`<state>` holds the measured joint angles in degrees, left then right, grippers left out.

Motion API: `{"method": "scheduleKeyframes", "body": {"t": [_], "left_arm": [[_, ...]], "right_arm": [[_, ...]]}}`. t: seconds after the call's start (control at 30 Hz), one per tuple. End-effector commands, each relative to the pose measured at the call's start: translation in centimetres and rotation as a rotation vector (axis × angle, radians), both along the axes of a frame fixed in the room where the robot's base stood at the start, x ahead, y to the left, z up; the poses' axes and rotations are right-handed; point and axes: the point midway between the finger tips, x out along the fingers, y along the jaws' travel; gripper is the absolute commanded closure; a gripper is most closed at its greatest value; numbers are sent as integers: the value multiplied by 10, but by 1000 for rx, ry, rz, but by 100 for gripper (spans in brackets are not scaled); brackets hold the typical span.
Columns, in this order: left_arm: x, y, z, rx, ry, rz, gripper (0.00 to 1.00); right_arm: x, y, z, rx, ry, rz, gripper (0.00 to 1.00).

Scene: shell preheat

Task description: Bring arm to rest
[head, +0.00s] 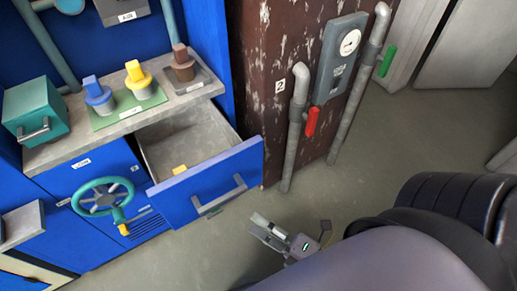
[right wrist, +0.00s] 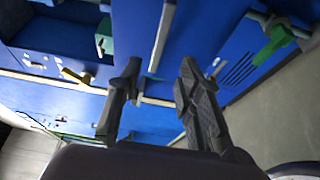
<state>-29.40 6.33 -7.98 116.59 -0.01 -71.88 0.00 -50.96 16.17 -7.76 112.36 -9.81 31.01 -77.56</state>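My right arm (head: 390,262) comes in from the lower right of the head view. Its gripper (head: 262,229) is low over the grey floor, in front of the open drawer and apart from it. In the right wrist view the two dark fingers of this gripper (right wrist: 161,64) stand apart with nothing held between them. Blue panels lie beyond the fingers there. My left gripper is in neither view.
A blue drawer (head: 206,188) stands pulled out with a small yellow piece (head: 180,169) inside. A teal handwheel (head: 103,197) is to its left. Coloured knobs stand on the counter (head: 60,155) above. Pipes and a red handle (head: 311,122) are at the brown wall.

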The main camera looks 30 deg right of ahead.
Motion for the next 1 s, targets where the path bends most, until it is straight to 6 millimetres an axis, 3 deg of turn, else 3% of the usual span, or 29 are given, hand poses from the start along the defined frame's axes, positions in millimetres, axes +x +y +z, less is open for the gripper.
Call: {"method": "scheduleKeyframes", "body": {"t": [0.33,0.47,0.73,1.0], "left_arm": [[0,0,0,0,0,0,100],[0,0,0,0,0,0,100],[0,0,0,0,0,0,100],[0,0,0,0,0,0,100]], "right_arm": [[1,0,-1,1,5,-2,67],[11,-3,-12,41,79,-31,67],[47,-26,-80,332,545,-277,67],[42,-40,-136,680,993,-663,67]]}}
